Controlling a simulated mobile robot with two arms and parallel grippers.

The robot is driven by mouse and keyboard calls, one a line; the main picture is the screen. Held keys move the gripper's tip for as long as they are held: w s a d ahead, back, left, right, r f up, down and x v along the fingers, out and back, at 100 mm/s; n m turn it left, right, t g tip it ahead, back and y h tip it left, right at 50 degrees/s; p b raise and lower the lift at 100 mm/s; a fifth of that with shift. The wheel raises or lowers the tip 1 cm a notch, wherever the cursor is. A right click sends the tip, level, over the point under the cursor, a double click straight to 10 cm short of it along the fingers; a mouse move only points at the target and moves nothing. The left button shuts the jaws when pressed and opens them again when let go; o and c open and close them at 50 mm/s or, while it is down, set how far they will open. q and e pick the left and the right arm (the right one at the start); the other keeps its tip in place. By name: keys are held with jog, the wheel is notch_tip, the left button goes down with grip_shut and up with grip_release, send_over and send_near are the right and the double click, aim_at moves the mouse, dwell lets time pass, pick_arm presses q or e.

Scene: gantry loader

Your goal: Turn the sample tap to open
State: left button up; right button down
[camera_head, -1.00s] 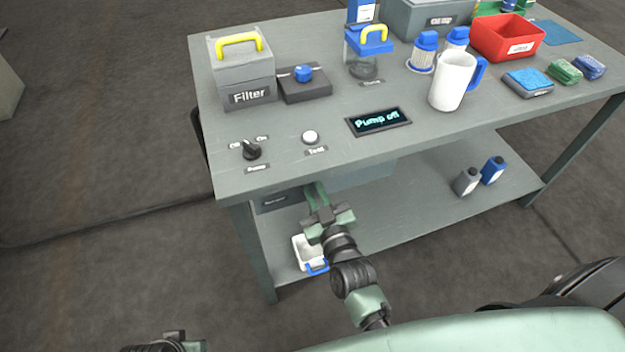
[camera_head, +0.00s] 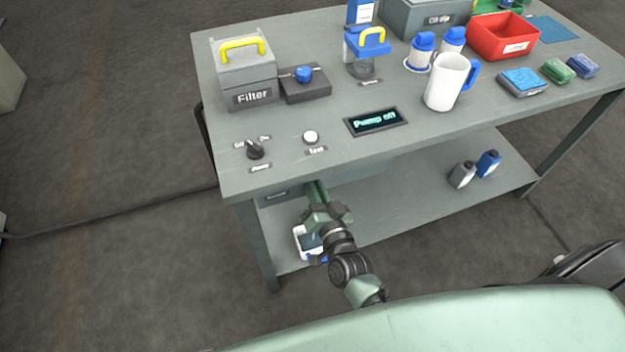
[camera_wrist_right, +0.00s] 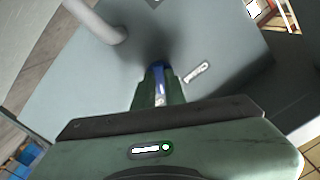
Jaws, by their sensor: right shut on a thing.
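My right gripper (camera_head: 316,190) reaches under the front edge of the workbench. In the right wrist view its fingers (camera_wrist_right: 158,84) are shut on a narrow blue handle (camera_wrist_right: 159,72), which looks like the sample tap. The tap sits against a grey panel, with a white label (camera_wrist_right: 196,72) beside it. The fingers hide much of the handle, and I cannot read its angle or the label. In the head view the tap is hidden by the bench edge and my gripper. My left gripper is not in view.
A white container (camera_head: 298,240) with a blue handle stands on the lower shelf below my gripper. A grey pipe (camera_wrist_right: 100,22) is near my fingers. On the bench top (camera_head: 225,180) are a pump switch (camera_head: 255,149), a test button (camera_head: 311,137) and a "Pump off" display (camera_head: 377,121).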

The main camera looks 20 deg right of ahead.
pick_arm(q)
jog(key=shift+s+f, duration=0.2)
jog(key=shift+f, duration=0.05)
pick_arm(e)
jog(key=shift+r+m, duration=0.1)
jog(key=shift+m, duration=0.2)
jog(key=c, duration=1.5)
grip_release()
jog(key=shift+o, duration=0.2)
jog(key=shift+s, duration=0.1)
